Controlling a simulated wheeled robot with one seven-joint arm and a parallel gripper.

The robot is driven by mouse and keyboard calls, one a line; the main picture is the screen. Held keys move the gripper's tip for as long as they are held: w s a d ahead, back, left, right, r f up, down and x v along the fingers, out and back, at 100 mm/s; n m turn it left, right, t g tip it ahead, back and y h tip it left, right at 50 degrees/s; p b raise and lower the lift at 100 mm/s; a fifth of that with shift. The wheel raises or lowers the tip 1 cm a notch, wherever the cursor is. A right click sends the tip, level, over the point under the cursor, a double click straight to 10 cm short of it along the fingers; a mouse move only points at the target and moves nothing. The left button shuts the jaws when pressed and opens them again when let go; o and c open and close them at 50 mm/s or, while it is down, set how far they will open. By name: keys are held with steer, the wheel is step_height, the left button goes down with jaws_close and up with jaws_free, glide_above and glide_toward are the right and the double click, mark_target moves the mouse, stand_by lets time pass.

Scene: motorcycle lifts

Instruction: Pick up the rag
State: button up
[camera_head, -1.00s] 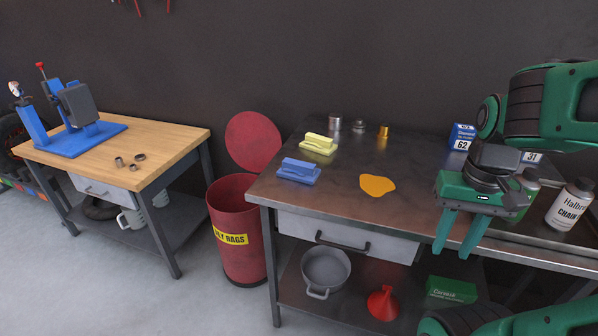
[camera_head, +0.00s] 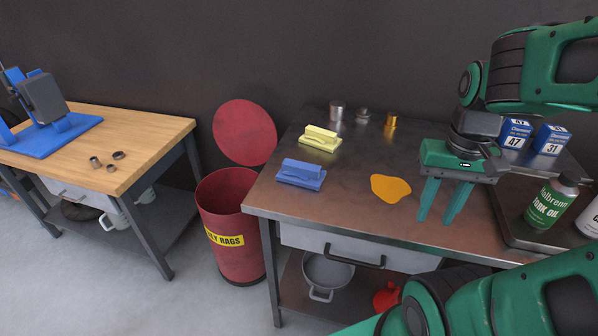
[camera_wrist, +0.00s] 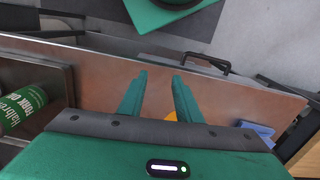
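A red bin (camera_head: 230,225) with its lid raised stands left of the bench. Small metal cans (camera_head: 337,112) are at the back. A tray (camera_head: 515,232) with a green bottle (camera_head: 550,203) and boxes (camera_head: 515,137) is at the right.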

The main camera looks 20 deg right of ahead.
steer(key=o, duration=0.5)
steer(key=shift+s+r, duration=0.2)
steer(key=o, duration=0.7)
steer(key=w+n, duration=0.1)
steer(key=w, duration=0.1)
steer(key=w+a+n, duration=0.1)
steer(key=w+n, duration=0.1)
steer(key=w, duration=0.1)
steer(key=w+r+n+t, duration=0.1)
steer(key=w, duration=0.2)
steer(key=shift+a, duration=0.35)
steer(key=shift+c, duration=0.2)
steer(key=n+t+y, duration=0.2)
steer(key=n+y, duration=0.1)
steer(key=n, duration=0.9)
glide_toward(303, 165)
steer(key=shift+d+f, duration=0.2)
steer(key=x, duration=0.4)
steer(key=shift+w+a+f, duration=0.1)
steer(key=shift+a+f, duration=0.15)
steer(key=shift+x, duration=2.95)
steer(key=shift+a, duration=0.15)
steer(key=c, duration=1.1)
